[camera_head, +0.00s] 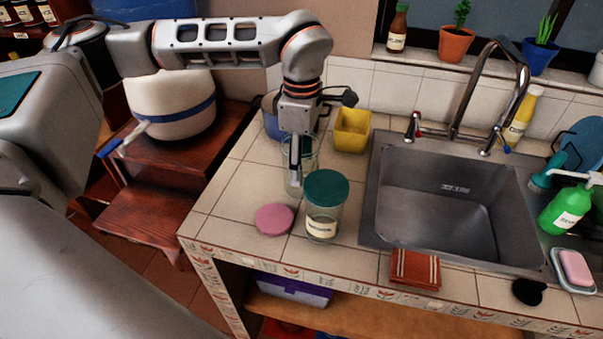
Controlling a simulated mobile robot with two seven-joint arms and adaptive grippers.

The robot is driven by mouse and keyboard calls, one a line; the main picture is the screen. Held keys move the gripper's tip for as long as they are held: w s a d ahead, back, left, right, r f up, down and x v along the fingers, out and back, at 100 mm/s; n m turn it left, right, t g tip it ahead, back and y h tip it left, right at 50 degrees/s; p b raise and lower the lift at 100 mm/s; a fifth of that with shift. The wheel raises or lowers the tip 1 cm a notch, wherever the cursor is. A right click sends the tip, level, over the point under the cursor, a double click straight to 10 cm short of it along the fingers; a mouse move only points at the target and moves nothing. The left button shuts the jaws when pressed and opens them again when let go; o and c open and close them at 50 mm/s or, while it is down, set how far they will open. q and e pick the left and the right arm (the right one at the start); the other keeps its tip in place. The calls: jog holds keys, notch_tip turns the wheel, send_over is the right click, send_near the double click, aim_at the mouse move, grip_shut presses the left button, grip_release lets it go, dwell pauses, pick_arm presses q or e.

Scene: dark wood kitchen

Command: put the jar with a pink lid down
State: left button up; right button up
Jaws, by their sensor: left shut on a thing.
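My left gripper (295,178) points down at a clear glass jar (309,158) on the tiled counter, left of the sink. Its fingers are shut on this jar, and the finger in front hides part of the glass. No lid shows on top of it. A pink round lid (274,219) appears to lie flat on the counter, in front and to the left of the jar. A second glass jar with a teal lid (326,188) stands upright close in front and partly covers the held jar. My right gripper is not in view.
A yellow square pot (351,130) and a blue pot (273,122) stand behind the jar. The metal sink (440,200) is to the right. A brown, wallet-like thing (415,268) lies at the front edge. The counter's left part (225,190) is clear.

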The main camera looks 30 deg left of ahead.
pick_arm(q)
jog(key=shift+f, duration=1.95)
jog(key=shift+f, duration=0.15)
jog(key=o, duration=1.5)
